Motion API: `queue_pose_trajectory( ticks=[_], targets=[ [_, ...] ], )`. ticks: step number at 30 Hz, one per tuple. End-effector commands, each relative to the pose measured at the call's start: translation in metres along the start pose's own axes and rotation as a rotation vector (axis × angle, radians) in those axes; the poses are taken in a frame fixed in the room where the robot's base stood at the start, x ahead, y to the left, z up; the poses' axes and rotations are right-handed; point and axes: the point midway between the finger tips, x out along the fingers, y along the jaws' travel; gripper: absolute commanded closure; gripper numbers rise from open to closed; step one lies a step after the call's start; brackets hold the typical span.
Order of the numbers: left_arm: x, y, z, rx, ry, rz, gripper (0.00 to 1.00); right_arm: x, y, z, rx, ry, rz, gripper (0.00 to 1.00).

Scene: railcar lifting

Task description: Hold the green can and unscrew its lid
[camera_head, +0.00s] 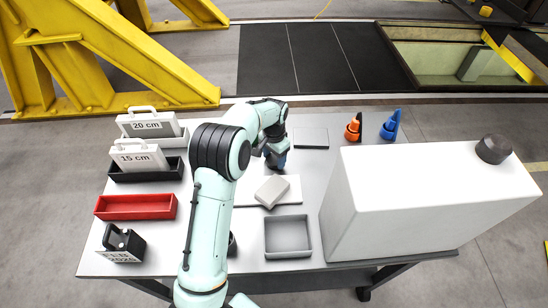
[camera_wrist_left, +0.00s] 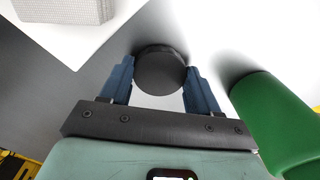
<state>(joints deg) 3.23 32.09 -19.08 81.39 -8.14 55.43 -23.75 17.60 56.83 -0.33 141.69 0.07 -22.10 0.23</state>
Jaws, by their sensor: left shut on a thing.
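My left gripper (camera_head: 277,158) reaches over the table from the left arm. In the left wrist view its blue fingers (camera_wrist_left: 160,85) are shut on a dark round lid (camera_wrist_left: 158,70), low over the grey table top. The green can (camera_wrist_left: 275,120) stands to the right of the fingers, apart from the lid. Its upper end runs out of the picture, so its top is hidden. I cannot make out the green can or the held lid in the head view, where my arm and hand cover that area. My right gripper is not in view.
A large white box (camera_head: 420,200) with a dark cap fills the right side of the table. A grey tray (camera_head: 287,236), a red tray (camera_head: 135,207) and labelled cases (camera_head: 140,157) stand around. Orange (camera_head: 353,128) and blue (camera_head: 390,127) items stand behind.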

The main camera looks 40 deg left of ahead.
Motion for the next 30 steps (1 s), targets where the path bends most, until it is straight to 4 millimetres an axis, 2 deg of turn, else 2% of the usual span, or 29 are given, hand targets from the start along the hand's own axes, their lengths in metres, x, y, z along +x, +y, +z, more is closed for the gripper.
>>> queue_pose_trajectory(
  ticks=[1, 12, 13, 15, 25, 30],
  targets=[
    [0.005, 0.000, 0.001, -0.001, -0.002, 0.000, 0.75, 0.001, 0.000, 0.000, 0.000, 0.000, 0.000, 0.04],
    [0.009, 0.000, 0.000, -0.001, -0.001, 0.000, 0.75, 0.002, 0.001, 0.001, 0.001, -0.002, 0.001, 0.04],
    [0.009, 0.000, 0.000, -0.001, 0.000, 0.000, 0.35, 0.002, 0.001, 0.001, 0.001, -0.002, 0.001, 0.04],
    [0.008, 0.000, 0.000, -0.001, 0.000, 0.000, 0.13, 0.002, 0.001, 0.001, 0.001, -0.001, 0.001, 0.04],
    [0.006, 0.000, 0.000, -0.001, 0.001, 0.000, 0.13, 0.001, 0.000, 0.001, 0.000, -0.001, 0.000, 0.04],
    [-0.015, -0.001, -0.001, 0.000, 0.005, -0.002, 0.13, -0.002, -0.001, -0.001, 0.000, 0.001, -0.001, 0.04]
  ],
)
